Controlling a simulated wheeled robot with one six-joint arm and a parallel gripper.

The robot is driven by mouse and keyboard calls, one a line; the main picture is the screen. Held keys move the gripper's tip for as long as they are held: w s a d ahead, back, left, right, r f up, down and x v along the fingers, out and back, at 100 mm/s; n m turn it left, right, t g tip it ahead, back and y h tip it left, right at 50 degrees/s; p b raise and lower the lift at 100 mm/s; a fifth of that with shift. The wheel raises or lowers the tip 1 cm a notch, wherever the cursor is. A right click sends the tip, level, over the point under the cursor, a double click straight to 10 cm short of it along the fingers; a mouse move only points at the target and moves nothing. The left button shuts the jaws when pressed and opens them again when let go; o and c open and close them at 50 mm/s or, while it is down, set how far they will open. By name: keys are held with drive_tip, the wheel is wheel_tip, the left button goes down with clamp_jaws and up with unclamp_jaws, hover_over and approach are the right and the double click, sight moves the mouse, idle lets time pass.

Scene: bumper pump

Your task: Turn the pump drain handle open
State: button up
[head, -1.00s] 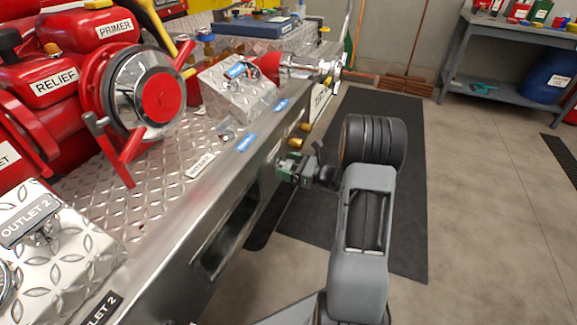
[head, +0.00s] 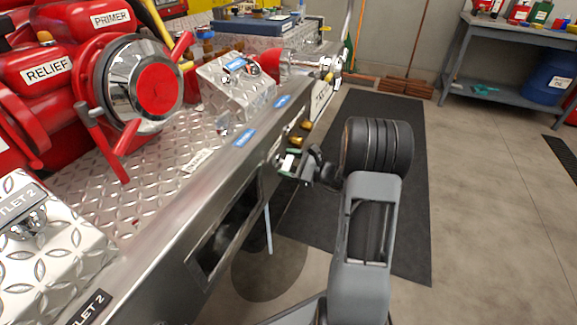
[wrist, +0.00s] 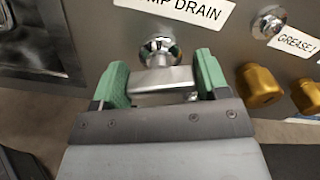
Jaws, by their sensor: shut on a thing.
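The pump drain handle (wrist: 160,80) is a flat silver lever below a round chrome hub (wrist: 160,50), under the white label ending "MP DRAIN" (wrist: 180,8) on the steel side panel. My gripper (wrist: 162,78) is shut on the handle, one green finger at each end of it. In the head view my gripper (head: 289,162) is at the panel, and a small light part of the handle shows between the fingers. A pale, thin stream (head: 268,230) hangs below the panel, above a dark round patch (head: 268,275) on the floor and mat.
Brass knobs (wrist: 262,84) sit close to the right of my gripper in the wrist view. The panel has a dark rectangular opening (head: 225,235). Red pump parts (head: 155,92) stand on the diamond-plate deck above. A grey workbench (head: 520,40) stands far right, with open floor before it.

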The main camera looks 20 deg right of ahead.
drive_tip(key=o, duration=0.9)
drive_tip(key=shift+o, duration=0.2)
drive_tip(key=shift+d, duration=0.1)
drive_tip(key=p+v, duration=0.3)
drive_tip(key=v, duration=1)
drive_tip(key=shift+s+d, duration=0.2)
drive_tip(key=shift+s, duration=0.2)
